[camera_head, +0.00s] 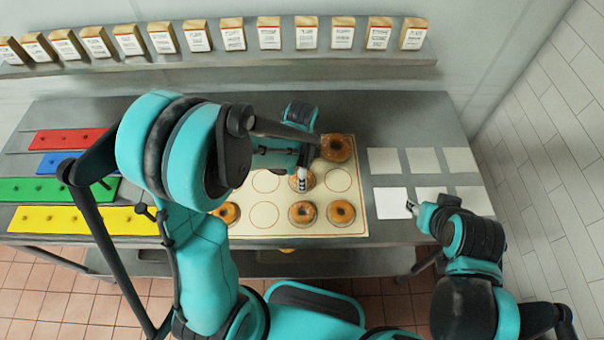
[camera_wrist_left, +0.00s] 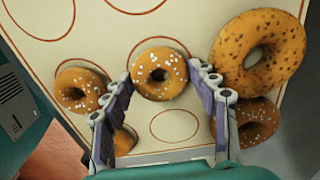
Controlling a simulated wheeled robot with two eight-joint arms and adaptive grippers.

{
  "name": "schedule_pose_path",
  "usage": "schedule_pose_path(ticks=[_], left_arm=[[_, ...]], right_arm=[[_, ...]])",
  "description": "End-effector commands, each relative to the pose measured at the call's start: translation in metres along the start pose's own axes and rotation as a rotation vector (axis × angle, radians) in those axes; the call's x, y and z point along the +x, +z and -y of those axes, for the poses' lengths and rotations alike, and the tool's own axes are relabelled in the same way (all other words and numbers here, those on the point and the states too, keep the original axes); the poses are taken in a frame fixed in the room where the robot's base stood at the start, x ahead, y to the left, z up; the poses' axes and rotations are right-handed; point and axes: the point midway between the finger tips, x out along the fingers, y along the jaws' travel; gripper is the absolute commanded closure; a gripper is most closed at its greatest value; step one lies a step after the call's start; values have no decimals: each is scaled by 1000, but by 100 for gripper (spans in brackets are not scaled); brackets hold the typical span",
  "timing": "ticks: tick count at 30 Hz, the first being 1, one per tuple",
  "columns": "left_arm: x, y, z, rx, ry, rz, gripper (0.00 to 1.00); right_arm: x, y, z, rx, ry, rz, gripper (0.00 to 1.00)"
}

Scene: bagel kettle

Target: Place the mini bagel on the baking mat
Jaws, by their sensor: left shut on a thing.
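The baking mat (camera_head: 268,220) is a cream sheet with printed circles on the table; it also fills much of the left wrist view (camera_wrist_left: 105,40). My left gripper (camera_head: 302,188) is over it. In the left wrist view its two fingers (camera_wrist_left: 162,82) are shut on a mini bagel with white specks (camera_wrist_left: 141,72), held over a printed circle; I cannot tell if it touches the mat. Other bagels sit on the mat at the front left (camera_head: 228,212), front middle (camera_head: 303,212) and front right (camera_head: 341,212). My right gripper (camera_head: 413,208) is beside a white square; its jaws are too small to read.
A larger speckled bagel (camera_head: 336,148) is at the mat's back right, close to the left fingers. Red (camera_head: 68,139), blue (camera_head: 62,163), green (camera_head: 55,190) and yellow (camera_head: 85,220) strips lie at left. Pale squares (camera_head: 422,160) lie at right. Bags line the shelf (camera_head: 215,60).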

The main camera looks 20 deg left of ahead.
Motion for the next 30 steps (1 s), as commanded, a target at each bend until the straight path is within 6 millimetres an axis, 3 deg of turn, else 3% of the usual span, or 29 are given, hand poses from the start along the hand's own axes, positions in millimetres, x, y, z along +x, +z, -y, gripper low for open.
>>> schedule_pose_path(ticks=[4, 5, 17, 20, 30], left_arm=[[5, 0, 0, 0, 0, 0, 67], [4, 0, 0, 0, 0, 0, 34], [-2, 0, 0, 0, 0, 0, 33], [-16, 0, 0, 0, 0, 0, 33], [-91, 0, 0, 0, 1, 1, 33]], right_arm=[[4, 3, 0, 0, 0, 0, 60], [3, 2, 0, 0, 0, 0, 60], [-2, -1, 0, 0, 0, 0, 60], [-5, -4, 0, 0, 0, 0, 60], [-24, -17, 0, 0, 0, 0, 60]])
